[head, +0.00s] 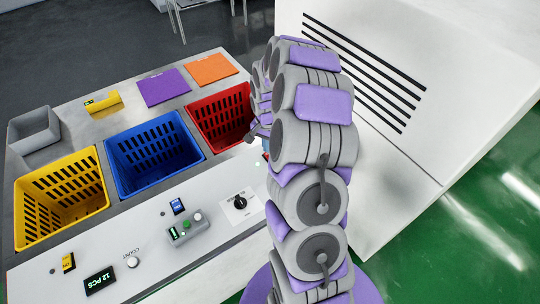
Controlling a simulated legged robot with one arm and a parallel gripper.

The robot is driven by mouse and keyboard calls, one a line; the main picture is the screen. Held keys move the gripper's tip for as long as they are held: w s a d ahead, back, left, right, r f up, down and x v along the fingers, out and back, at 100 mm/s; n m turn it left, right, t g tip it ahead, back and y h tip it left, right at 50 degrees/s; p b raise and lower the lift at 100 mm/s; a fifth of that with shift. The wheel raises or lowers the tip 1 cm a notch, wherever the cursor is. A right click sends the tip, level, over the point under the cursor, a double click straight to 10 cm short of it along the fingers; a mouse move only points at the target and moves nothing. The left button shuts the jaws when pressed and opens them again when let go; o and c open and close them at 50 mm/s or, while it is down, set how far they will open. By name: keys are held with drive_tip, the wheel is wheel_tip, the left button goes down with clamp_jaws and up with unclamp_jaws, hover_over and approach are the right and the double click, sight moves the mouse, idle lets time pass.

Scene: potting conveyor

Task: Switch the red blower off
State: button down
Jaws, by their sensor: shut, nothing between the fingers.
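No red blower can be made out in the head view; my arm hides part of the counter. A black rotary knob (240,203) on a white plate sits on the counter's front panel, left of my arm. A small grey box (187,229) with buttons and a lit green display stands left of the knob. My gripper (255,133) is partly hidden by my arm and points down beside the red crate's right side. It is shut and empty. A small blue and red bit shows just right of it, too covered to identify.
Yellow (62,199), blue (154,153) and red (222,116) crates stand in a row along the counter. Behind them are a grey bin (34,131) and purple (164,87) and orange (211,69) panels. A large white cabinet (420,60) rises at right.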

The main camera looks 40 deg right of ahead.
drive_tip(key=shift+a, duration=0.25)
drive_tip(key=shift+d+f, duration=0.45)
drive_tip(key=shift+d, duration=0.2)
drive_tip(key=shift+a+f, duration=0.15)
drive_tip(key=shift+a, duration=0.35)
drive_tip(key=shift+d+f, duration=0.15)
drive_tip(key=shift+f, duration=0.05)
drive_tip(key=shift+d+f, duration=0.15)
drive_tip(key=shift+f, duration=0.05)
drive_tip(key=shift+r, duration=0.35)
drive_tip(key=shift+r+p, duration=1.1)
drive_tip(key=shift+r, duration=2.1)
